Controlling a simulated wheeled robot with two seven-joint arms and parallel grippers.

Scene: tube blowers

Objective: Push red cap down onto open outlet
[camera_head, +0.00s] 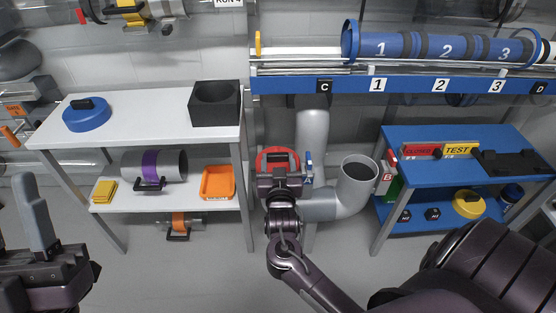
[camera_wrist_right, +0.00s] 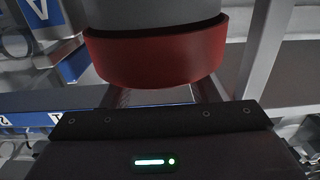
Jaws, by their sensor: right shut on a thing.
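The red cap (camera_head: 265,156) is in the middle of the head view, partly hidden by my right gripper (camera_head: 280,170). My right gripper is shut on it. In the right wrist view the red cap (camera_wrist_right: 155,58) fills the upper middle, and a grey pipe end (camera_wrist_right: 150,14) meets it, in line with it. I cannot tell how far the cap is seated. To the right, a grey elbow pipe (camera_head: 352,194) has an open dark mouth facing up, with no cap. My left gripper (camera_head: 38,215) is at the left edge, away from the pipes; its finger gap is unclear.
A blue-handled valve (camera_head: 308,165) stands right beside my right gripper. A white shelf (camera_head: 150,110) with a blue cap (camera_head: 86,114) and black box (camera_head: 214,103) is at left. A blue table (camera_head: 420,172) with signs is at right. The blue rail (camera_head: 300,84) crosses above.

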